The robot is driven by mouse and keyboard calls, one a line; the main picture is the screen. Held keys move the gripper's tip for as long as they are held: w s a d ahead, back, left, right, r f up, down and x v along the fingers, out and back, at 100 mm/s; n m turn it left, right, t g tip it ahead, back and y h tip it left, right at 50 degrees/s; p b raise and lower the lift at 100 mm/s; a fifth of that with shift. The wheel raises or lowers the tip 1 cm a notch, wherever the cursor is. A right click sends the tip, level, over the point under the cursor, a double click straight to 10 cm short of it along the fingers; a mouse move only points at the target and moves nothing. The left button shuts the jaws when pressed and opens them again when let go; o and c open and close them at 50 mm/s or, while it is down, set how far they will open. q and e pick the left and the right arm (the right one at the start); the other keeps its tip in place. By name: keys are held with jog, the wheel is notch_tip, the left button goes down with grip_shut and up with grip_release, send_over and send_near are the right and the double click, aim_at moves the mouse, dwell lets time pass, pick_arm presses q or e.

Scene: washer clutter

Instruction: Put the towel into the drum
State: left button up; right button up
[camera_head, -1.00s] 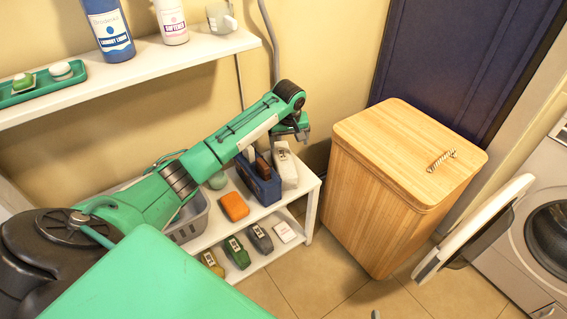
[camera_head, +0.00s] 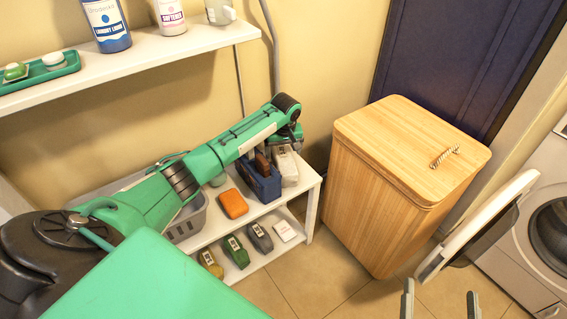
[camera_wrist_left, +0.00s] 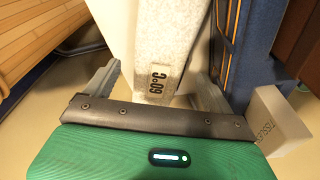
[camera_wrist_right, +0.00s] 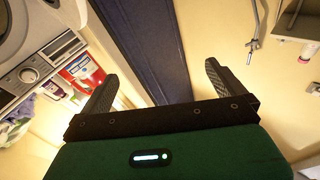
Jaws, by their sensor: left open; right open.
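A pale, fuzzy folded towel (camera_head: 284,163) with a 60°C tag stands on the right end of the low shelf. It also shows between the fingers in the left wrist view (camera_wrist_left: 158,55). My left gripper (camera_wrist_left: 155,90) is open, with a finger on each side of the towel; I cannot tell whether they touch it. In the head view my left gripper (camera_head: 291,143) is just above the towel, partly hidden by its arm. My right gripper (camera_head: 440,297) is open and empty at the lower right. The washer drum opening (camera_head: 551,232) is at the right edge, partly cut off.
A blue caddy (camera_head: 262,186) stands close beside the towel. An orange folded item (camera_head: 233,204) and several tagged items share the shelf unit. A wooden hamper (camera_head: 380,190) stands between shelf and washer. The washer door (camera_head: 480,222) stands open. A wall shelf (camera_head: 180,48) holds bottles.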

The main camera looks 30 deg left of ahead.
aim_at(283, 156)
pick_arm(q)
notch_tip(283, 156, down, 5)
jog(key=shift+r+b, duration=0.2)
jog(key=shift+b, duration=0.8)
jog(key=shift+f, duration=0.3)
pick_arm(e)
jog(key=d+r+t, duration=0.3)
jog(key=r+t, duration=0.3)
jog(key=r, duration=0.3)
jog(key=shift+s+r, duration=0.15)
jog(key=shift+s, duration=0.25)
pick_arm(q)
jog(key=c, duration=1.2)
jog(key=shift+r, duration=0.1)
jog(key=shift+c, duration=0.2)
